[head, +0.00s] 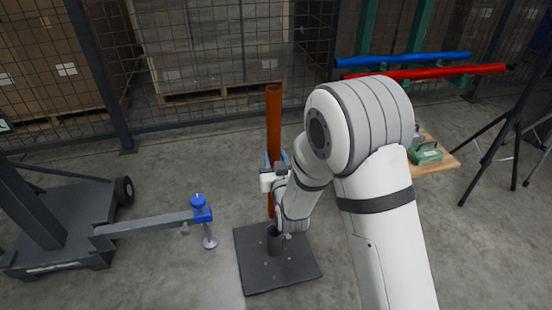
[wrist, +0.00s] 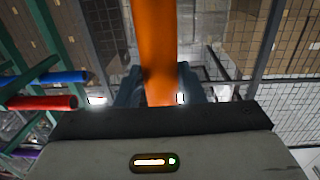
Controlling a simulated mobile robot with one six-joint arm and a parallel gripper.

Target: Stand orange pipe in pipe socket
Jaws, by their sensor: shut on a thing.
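The orange pipe (head: 274,118) is upright, with its top well above my arm's wrist. My gripper (head: 275,160) is shut on the pipe around its middle. In the wrist view the pipe (wrist: 157,45) runs up between the two blue-grey fingers of my gripper (wrist: 158,88). The pipe socket (head: 274,242) is a short dark upright tube on a square dark base plate (head: 258,276). The pipe's lower end shows close to the socket's top, and appears just above or behind it. I cannot tell whether it is over the opening.
A blue pipe (head: 405,59) and a red pipe (head: 440,72) lie on a green rack at the back right. A grey wheeled stand (head: 60,225) with a blue-tipped arm (head: 201,212) is left of the plate. A mesh fence (head: 205,110) closes the back. Tripod legs (head: 500,140) stand at right.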

